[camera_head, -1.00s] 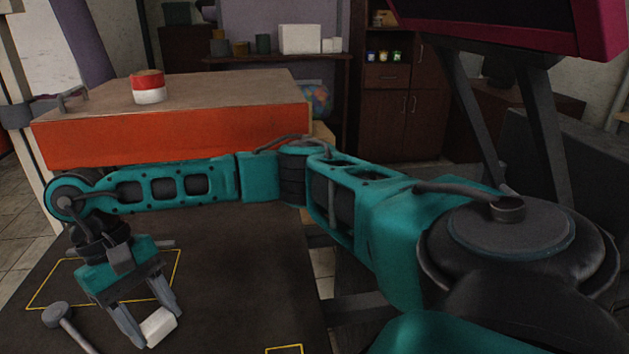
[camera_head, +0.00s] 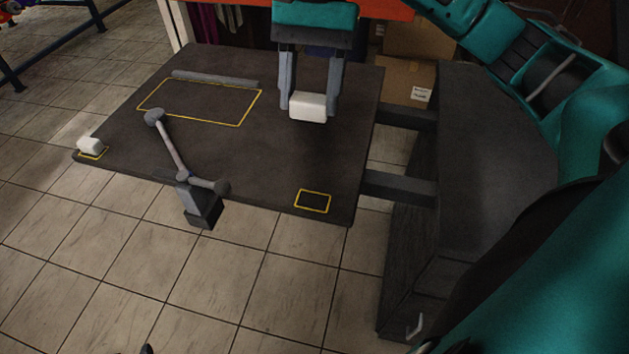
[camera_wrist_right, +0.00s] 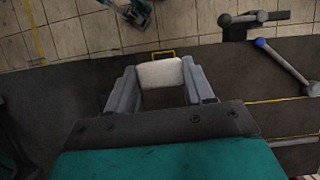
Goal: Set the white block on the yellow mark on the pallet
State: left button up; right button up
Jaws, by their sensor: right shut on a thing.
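My right gripper (camera_head: 310,108) is shut on a white block (camera_head: 308,107) and holds it over the right part of the dark pallet (camera_head: 265,150). In the right wrist view the block (camera_wrist_right: 161,73) sits between the two fingertips. A small yellow square mark (camera_head: 312,201) lies bare near the pallet's front right corner, nearer the camera than the held block. In the wrist view part of this mark (camera_wrist_right: 163,53) shows just beyond the block. Another white block (camera_head: 90,145) sits at a yellow mark (camera_head: 93,154) at the pallet's left corner. My left gripper is not in view.
A large yellow rectangle (camera_head: 238,124) marks the pallet's back left, with a grey bar (camera_head: 215,79) along its far edge. A jointed grey handle (camera_head: 172,145) stands at the front edge. Cardboard boxes (camera_head: 405,80) stand behind. The pallet between block and mark is clear.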

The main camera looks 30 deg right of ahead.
jog(key=shift+s+d, duration=0.1)
jog(key=b, duration=0.1)
send_over(312, 204)
jog(key=w+d, duration=0.1)
jog(key=shift+m, duration=0.3)
notch_tip(312, 204, down, 16)
jog(key=shift+r, duration=0.15)
notch_tip(312, 204, down, 3)
jog(key=shift+f, duration=0.2)
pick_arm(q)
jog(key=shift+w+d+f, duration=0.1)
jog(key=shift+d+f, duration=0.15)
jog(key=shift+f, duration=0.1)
pick_arm(e)
jog(key=shift+f, duration=0.2)
jog(key=shift+f+b, duration=0.1)
jog(key=shift+b, duration=0.25)
jog(key=o, duration=1)
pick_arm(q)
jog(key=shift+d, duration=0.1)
